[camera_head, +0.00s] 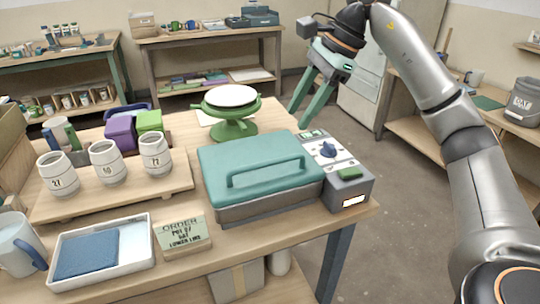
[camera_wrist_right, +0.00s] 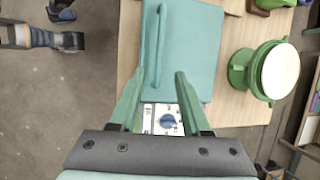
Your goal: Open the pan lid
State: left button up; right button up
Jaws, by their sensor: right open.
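The pan is a grey box with a flat teal lid (camera_head: 258,160), which lies shut on it. A teal bar handle (camera_head: 268,172) runs along the lid near its front edge. The lid (camera_wrist_right: 185,50) and handle (camera_wrist_right: 161,45) also show in the right wrist view. My right gripper (camera_head: 303,92) is open and empty, held above and behind the right end of the box. In the right wrist view my right gripper (camera_wrist_right: 162,76) has its green fingers spread over the control panel (camera_wrist_right: 163,119) and the lid's near end. My left gripper is not visible in the head view.
The panel with a blue knob (camera_head: 327,149) adjoins the lid's right side. A green turntable (camera_head: 232,125) stands behind the lid. Several numbered cups (camera_head: 107,163) stand on a board at left. A white tray (camera_head: 140,261) and an order card (camera_head: 183,237) lie in front.

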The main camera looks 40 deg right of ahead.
aim_at(270, 161)
jog(key=b+x, duration=0.2)
jog(key=x, duration=0.8)
jog(key=shift+a+f, duration=0.25)
jog(key=shift+f, duration=0.05)
jog(key=shift+w+a+f, duration=0.15)
jog(key=shift+f, duration=0.25)
grip_shut()
dwell(0.6)
